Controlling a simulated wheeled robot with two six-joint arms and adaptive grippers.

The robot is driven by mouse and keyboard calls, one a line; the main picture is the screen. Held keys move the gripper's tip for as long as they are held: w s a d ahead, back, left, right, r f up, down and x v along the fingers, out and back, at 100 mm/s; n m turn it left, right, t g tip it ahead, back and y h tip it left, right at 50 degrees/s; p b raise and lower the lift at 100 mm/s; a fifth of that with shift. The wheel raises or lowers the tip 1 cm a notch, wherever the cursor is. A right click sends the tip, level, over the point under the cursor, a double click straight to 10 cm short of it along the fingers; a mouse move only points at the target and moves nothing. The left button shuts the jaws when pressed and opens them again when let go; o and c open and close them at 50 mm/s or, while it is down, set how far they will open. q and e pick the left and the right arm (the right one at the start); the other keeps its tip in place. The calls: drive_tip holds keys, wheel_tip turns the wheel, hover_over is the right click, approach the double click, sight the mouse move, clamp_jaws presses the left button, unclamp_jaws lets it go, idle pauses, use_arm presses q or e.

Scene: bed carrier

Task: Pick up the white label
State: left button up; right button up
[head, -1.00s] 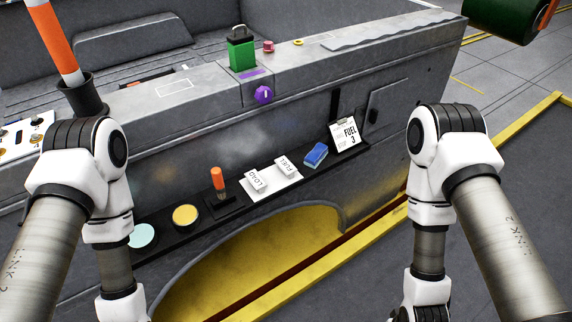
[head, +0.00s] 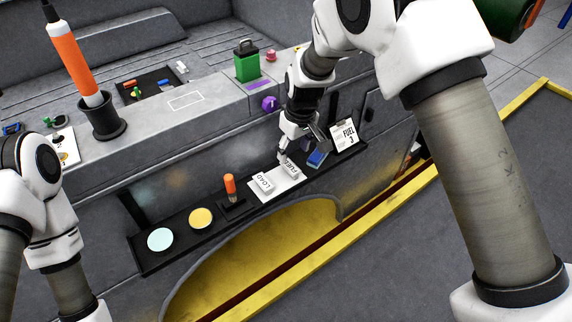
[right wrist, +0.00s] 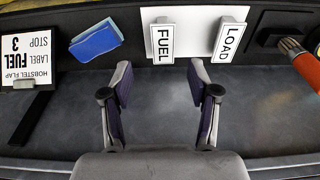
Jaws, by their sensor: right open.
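Two white labels lie side by side on a white pad (head: 284,187) on the black shelf. One is marked FUEL (head: 295,170) and the other LOAD (head: 265,182). My right gripper (head: 296,150) is over the shelf by the FUEL label and partly covers it in the head view. In the right wrist view my right gripper (right wrist: 159,80) is open and empty, its fingers apart, with the FUEL label (right wrist: 162,42) just beyond the gap. The LOAD label (right wrist: 230,40) is to its right there. My left arm shows at the left edge, but its gripper is out of view.
A blue block (head: 317,157) and an upright card reading FUEL 3 (head: 344,135) stand right of the labels. An orange-handled tool (head: 230,186), a yellow disc (head: 201,218) and a pale disc (head: 161,239) are left. A purple knob (head: 269,103) projects above.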

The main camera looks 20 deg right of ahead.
sight(290, 167)
drive_tip(key=shift+w+a+f, duration=0.1)
drive_tip(key=shift+a+f, duration=0.05)
drive_tip(key=shift+f, duration=1.05)
drive_tip(key=shift+w+a+f, duration=0.1)
drive_tip(key=shift+f, duration=1.05)
drive_tip(key=shift+s+f+p, duration=0.1)
drive_tip(key=shift+f+p, duration=0.1)
drive_tip(key=shift+p, duration=0.15)
drive_tip(key=c, duration=0.8)
